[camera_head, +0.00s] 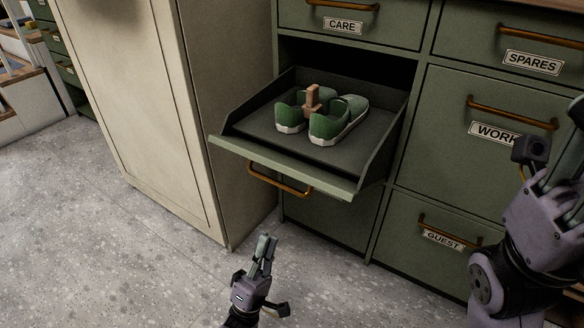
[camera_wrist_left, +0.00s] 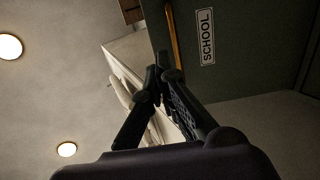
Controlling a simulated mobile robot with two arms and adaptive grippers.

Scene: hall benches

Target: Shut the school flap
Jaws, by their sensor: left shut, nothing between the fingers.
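The school flap (camera_head: 345,188) hangs open in the green cabinet, tipped outward, with its inside facing up and a copper handle (camera_head: 280,181) on its front. A pair of green and white shoes (camera_head: 340,122) sits in it. In the left wrist view, the flap's dark green front (camera_wrist_left: 235,60) bears a label reading SCHOOL (camera_wrist_left: 207,37). My left gripper (camera_head: 265,240) is shut and empty, below and in front of the flap, apart from it in the head view. My right gripper (camera_head: 570,145) is at the right edge, partly cut off; its fingers are unclear.
A cream cabinet (camera_head: 150,110) stands close at the left of the flap. Closed green fronts labelled CARE (camera_head: 342,25), SPARES (camera_head: 533,62), WORK (camera_head: 494,133) and GUEST (camera_head: 442,239) surround it. A brown block-like piece (camera_head: 312,97) stands by the shoes. Grey floor (camera_head: 110,250) lies clear in front.

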